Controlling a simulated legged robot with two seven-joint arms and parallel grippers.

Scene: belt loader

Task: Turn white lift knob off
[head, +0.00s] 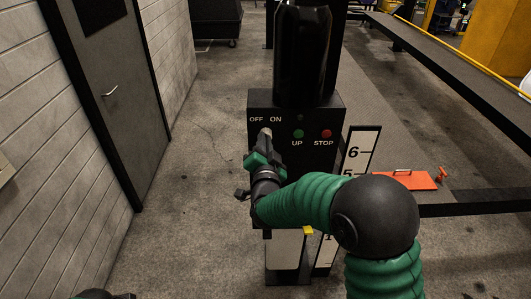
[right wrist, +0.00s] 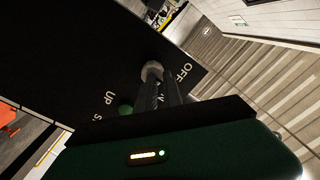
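The white lift knob (head: 265,133) is on the upper left of a black control box (head: 320,103), just below the OFF and ON labels. It looks pale grey in the right wrist view (right wrist: 152,71). My right gripper (head: 266,142) is right at the knob and hides part of it in the head view. In the right wrist view its two narrow fingers (right wrist: 158,88) reach up to the knob, with a small gap between them. I cannot tell whether they clamp it.
A green UP button (head: 299,134) and a red STOP button (head: 327,133) sit right of the knob. A numbered height scale (head: 357,148) and an orange plate (head: 402,180) are further right. A grey door (head: 110,90) stands left, with clear floor between.

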